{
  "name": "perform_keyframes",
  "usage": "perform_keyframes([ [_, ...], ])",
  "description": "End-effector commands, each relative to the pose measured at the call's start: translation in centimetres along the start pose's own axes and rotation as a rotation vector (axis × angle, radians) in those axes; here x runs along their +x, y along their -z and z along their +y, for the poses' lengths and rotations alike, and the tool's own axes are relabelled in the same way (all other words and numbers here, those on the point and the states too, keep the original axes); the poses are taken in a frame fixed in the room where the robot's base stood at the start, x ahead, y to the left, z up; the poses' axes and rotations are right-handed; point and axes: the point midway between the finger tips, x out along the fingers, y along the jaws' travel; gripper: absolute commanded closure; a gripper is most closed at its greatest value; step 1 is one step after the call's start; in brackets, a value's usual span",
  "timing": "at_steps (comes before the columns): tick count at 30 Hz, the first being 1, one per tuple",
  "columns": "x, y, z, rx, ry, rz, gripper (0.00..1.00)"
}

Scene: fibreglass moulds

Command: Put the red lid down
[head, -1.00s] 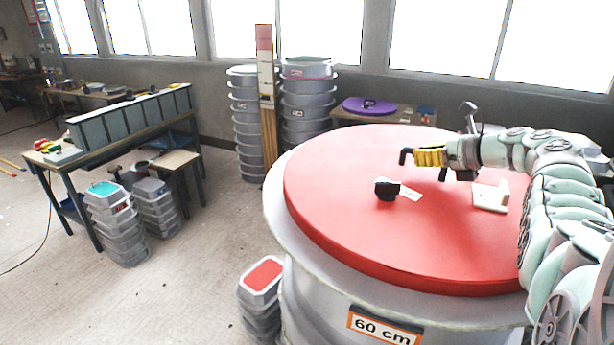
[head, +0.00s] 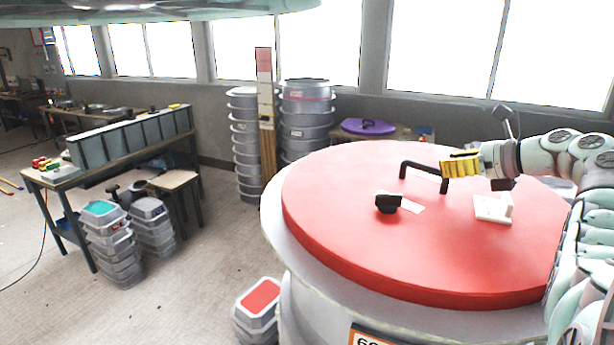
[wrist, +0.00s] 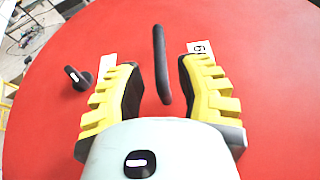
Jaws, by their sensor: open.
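The large round red lid (head: 340,235) lies flat on top of a big grey drum-like mould (head: 300,308). Its black bar handle (head: 418,170) stands up from the lid. My gripper (head: 446,165) is just right of the handle in the head view, above the lid. In the wrist view my gripper (wrist: 158,85) has its yellow-backed fingers apart, and the handle (wrist: 162,62) stands in the gap ahead of them, touching neither. The red lid (wrist: 260,40) fills most of that view.
Stacked grey moulds (head: 305,115) and a purple lid (head: 368,127) are behind. A workbench (head: 120,145) stands left. Open floor (head: 190,290) lies between.

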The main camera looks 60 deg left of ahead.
Motion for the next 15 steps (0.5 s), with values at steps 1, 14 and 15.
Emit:
perform_keyframes([
  [1, -1.1, 0.6, -0.2, -0.004, 0.006, -0.001, 0.66],
  [14, -5.9, 0.1, 0.0, 0.001, 0.0, -0.001, 0.66],
  [15, -6.0, 0.1, 0.0, 0.001, -0.001, -0.001, 0.66],
])
